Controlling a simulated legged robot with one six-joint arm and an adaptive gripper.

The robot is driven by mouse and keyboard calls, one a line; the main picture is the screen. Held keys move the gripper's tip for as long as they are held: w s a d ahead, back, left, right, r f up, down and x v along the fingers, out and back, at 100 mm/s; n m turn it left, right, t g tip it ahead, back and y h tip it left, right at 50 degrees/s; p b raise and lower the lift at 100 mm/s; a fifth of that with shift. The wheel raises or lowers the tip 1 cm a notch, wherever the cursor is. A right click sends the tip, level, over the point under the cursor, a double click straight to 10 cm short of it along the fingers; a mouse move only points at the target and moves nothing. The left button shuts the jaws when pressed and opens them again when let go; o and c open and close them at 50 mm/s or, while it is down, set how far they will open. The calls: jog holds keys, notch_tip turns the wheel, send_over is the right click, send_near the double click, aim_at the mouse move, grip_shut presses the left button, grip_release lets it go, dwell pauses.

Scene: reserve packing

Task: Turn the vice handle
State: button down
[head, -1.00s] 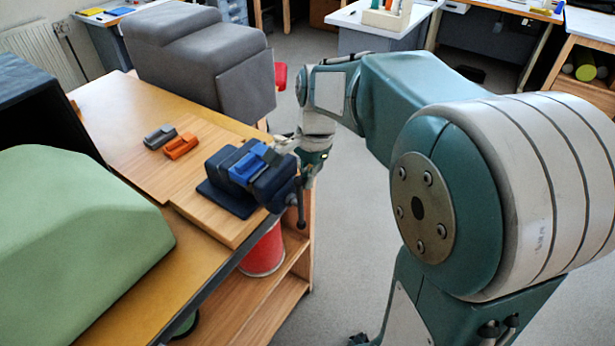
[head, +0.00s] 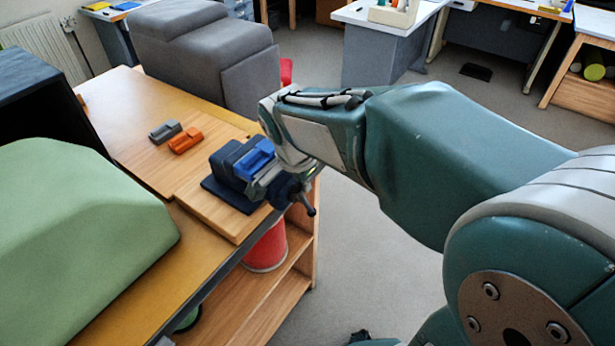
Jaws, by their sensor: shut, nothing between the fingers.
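The dark navy vice (head: 228,193) stands on a wooden board at the right edge of the bench. A bright blue block (head: 252,160) sits in the top of the vice. The vice handle (head: 308,203) is a dark bar at the vice's right end, tilted with its lower end to the right. My gripper (head: 262,186) reaches down from the upper right, over the right part of the vice. It is shut, with nothing between its fingers. My wrist and fingers hide part of the vice's front and the upper handle; I cannot tell whether they touch.
A grey block (head: 165,131) and an orange block (head: 186,141) lie on the board left of the vice. A large grey shape (head: 215,65) stands behind, and a green one (head: 75,210) at the left. A red bucket (head: 266,248) is on the shelf below.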

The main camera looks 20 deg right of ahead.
jog(key=shift+s+a+h, duration=0.15)
jog(key=shift+a+h, duration=0.15)
jog(key=shift+s+a+f, duration=0.25)
jog(key=shift+s+a, duration=0.15)
jog(key=shift+a, duration=0.2)
